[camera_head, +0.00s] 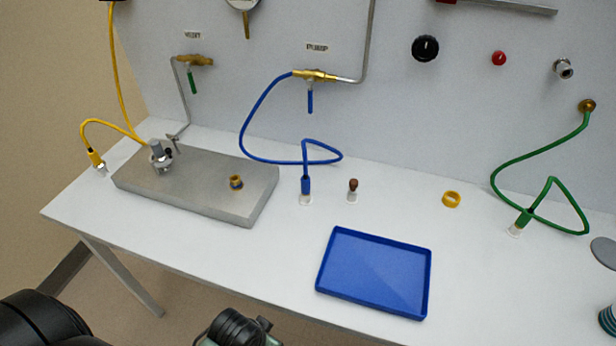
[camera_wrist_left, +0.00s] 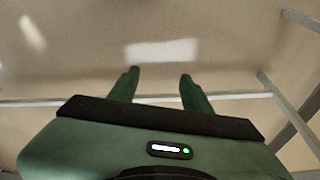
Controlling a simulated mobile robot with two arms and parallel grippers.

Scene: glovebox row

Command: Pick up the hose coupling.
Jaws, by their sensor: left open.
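Several hoses end in couplings in the head view. The blue hose's coupling (camera_head: 306,190) stands on the bench, blue with a pale lower end. The green hose's coupling (camera_head: 519,224) rests tilted on the bench at the right. The yellow hose's coupling (camera_head: 98,162) is at the bench's left end, beside the metal block. My left gripper (camera_wrist_left: 158,76) is open and empty in the left wrist view, over floor and frame bars, with no coupling near its fingers. My right gripper is not in view.
A grey metal block (camera_head: 190,190) carries a fitting and a brass-coloured ring. A blue tray (camera_head: 374,273) lies empty near the front edge. A small brown-topped item (camera_head: 352,189) and a yellow ring (camera_head: 452,199) are on the bench. Valves line the back wall.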

